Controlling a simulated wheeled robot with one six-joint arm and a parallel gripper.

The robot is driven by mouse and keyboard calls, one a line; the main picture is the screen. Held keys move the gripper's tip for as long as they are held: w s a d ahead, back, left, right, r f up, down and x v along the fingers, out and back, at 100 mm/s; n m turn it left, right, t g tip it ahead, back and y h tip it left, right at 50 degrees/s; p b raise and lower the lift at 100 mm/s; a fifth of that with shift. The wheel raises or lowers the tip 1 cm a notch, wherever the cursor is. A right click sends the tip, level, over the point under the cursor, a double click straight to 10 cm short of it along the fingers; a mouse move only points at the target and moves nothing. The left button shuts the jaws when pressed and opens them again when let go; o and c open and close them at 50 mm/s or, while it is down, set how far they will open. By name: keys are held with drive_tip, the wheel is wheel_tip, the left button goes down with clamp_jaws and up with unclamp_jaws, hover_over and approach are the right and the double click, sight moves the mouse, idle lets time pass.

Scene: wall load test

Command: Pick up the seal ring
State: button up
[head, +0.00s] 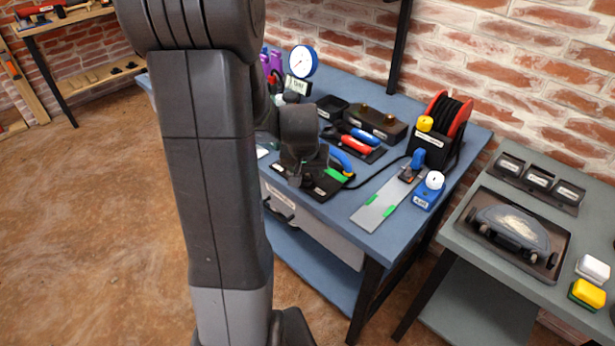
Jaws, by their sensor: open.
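I cannot make out the seal ring for certain in the head view. My gripper (297,181) is over a dark tray (322,192) near the front of the blue workbench (385,237), and it is open. The gripper body covers much of this tray. A green piece (335,175) and a curved blue piece (342,159) show at its right. I cannot tell what lies under the fingers or whether they touch anything.
A pressure gauge (303,62), red and blue hand tools (357,143), a hose reel (449,117) and a metal plate (388,206) stand on the bench. A grey-green table (470,232) is at right. My arm hides the bench's left part.

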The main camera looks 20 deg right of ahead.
sight(307, 179)
drive_tip(key=shift+x, duration=1)
drive_tip(key=c, duration=1)
drive_tip(key=shift+c, duration=0.2)
drive_tip(key=shift+r, duration=0.1)
wheel_tip(307, 179, up, 10)
